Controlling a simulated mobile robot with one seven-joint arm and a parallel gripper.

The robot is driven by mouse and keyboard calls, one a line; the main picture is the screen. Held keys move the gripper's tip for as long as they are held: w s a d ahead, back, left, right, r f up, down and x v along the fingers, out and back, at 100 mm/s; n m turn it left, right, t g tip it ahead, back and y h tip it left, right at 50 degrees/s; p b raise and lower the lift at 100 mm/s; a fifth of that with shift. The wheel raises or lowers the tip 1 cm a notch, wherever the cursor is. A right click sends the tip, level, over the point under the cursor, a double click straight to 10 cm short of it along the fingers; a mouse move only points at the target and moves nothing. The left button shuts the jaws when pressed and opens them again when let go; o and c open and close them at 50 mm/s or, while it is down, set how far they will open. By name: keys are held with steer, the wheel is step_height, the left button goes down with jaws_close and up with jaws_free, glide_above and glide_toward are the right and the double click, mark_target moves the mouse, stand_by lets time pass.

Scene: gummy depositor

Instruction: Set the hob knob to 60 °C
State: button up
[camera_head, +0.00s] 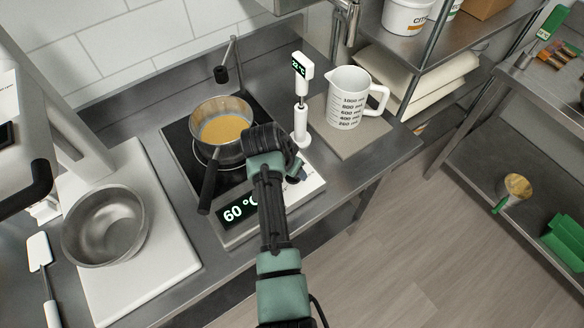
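The hob (180,150) is a black glass plate in a light housing. Its front display (240,207) shows a lit "60 °C". My gripper (295,173) is over the right part of the hob's front panel, right of the display. My wrist and forearm hide most of it. The knob is not clearly visible; it seems hidden behind my wrist and gripper. I cannot tell whether the fingers touch it or how far they are closed.
A pot (222,125) of yellow-orange liquid stands on the hob, its handle (208,188) pointing forward. A thermometer (301,105) stands upright behind my gripper. A measuring jug (347,98) is on a board to the right. A steel bowl (105,226) is at left.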

steer(key=shift+w+r, duration=0.1)
steer(key=shift+r, duration=0.05)
steer(key=o, duration=1.4)
steer(key=shift+c, duration=0.2)
steer(key=b+v, duration=0.1)
steer(key=v, duration=1.2)
steer(key=shift+b, duration=0.3)
